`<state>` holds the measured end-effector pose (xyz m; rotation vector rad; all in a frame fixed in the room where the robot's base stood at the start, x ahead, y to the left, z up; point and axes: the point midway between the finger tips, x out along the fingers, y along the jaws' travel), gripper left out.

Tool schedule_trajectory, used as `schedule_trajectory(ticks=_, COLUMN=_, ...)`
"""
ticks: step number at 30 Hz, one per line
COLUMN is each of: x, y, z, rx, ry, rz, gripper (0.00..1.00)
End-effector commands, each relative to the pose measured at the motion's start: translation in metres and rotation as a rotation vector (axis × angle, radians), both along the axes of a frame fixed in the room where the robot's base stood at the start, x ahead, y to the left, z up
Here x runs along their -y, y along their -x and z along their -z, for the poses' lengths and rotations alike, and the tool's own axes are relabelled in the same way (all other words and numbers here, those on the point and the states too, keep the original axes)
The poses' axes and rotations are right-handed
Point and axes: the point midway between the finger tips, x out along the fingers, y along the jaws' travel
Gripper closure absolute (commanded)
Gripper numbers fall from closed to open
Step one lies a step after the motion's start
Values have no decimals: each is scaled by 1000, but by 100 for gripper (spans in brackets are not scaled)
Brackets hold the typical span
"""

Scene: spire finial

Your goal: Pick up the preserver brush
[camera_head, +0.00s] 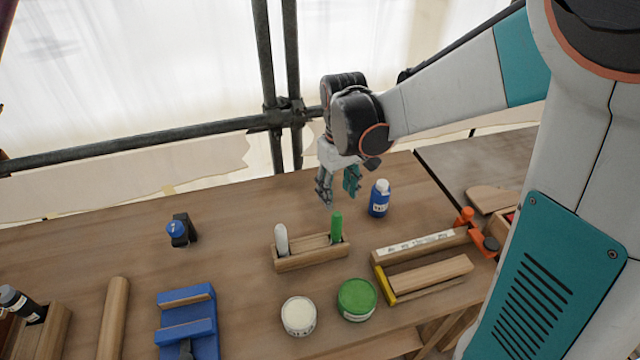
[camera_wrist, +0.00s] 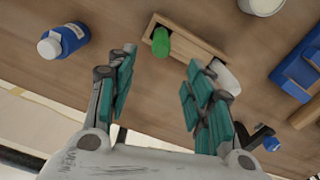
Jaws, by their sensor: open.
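A small wooden rack (camera_head: 310,256) on the bench holds two upright handles, a white one (camera_head: 281,240) at its left and a green one (camera_head: 336,228) at its right. I cannot tell from any label which is the preserver brush. My gripper (camera_head: 338,194) is open and empty, above the bench just behind the green handle. In the wrist view the green handle (camera_wrist: 172,43) shows between the lines of the open fingers, apart from them, and the white handle (camera_wrist: 226,78) lies beyond the right finger. The lower ends of both are hidden in the rack.
A blue bottle with a white cap (camera_head: 379,199) stands right of the rack. A green tin (camera_head: 357,299) and a cream tin (camera_head: 298,316) stand in front. A blue clamp-like block (camera_head: 187,322) and a wooden roller (camera_head: 113,318) are left.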

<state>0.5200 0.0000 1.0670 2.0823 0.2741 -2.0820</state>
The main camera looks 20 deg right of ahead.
Motion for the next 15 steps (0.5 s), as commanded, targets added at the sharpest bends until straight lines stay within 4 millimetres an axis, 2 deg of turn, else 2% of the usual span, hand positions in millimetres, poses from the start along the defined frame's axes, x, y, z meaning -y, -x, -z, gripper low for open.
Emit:
schedule_trajectory(ticks=4, x=0, y=0, z=18, rx=-4, ry=0, rz=-2, gripper=52)
schedule_trajectory(ticks=12, x=0, y=0, z=69, rx=-3, ry=0, rz=-1, gripper=52)
schedule_trajectory(ticks=15, x=0, y=0, z=80, rx=-3, ry=0, rz=-1, gripper=52)
